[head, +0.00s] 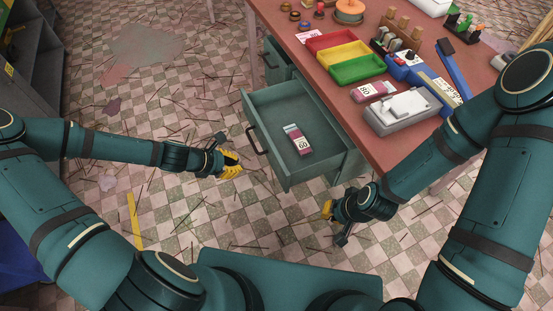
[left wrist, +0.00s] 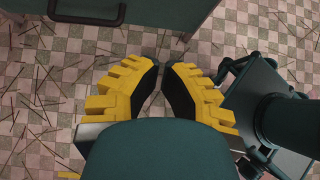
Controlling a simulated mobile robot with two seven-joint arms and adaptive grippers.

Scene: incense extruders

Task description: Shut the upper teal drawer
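The teal drawer (head: 270,105) stands pulled out from under the red-brown table, its inside visible. It has a dark bar handle (head: 257,140) on its front. A pink-and-white box marked 60 (head: 298,140) lies inside. My left gripper (head: 237,164) is in front of the drawer front, apart from the handle. In the left wrist view the yellow fingers (left wrist: 162,68) converge at the tips with nothing between them; the drawer front (left wrist: 155,12) and handle (left wrist: 87,10) show at the top. My right gripper (head: 327,209) is below the drawer's near side; its finger opening is unclear.
The table (head: 405,150) carries red, yellow and green trays (head: 356,69), a grey-white device (head: 402,112) and several small items. Another teal drawer-like front (head: 277,60) is further back. Tiled floor with scattered sticks is open left of the drawer.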

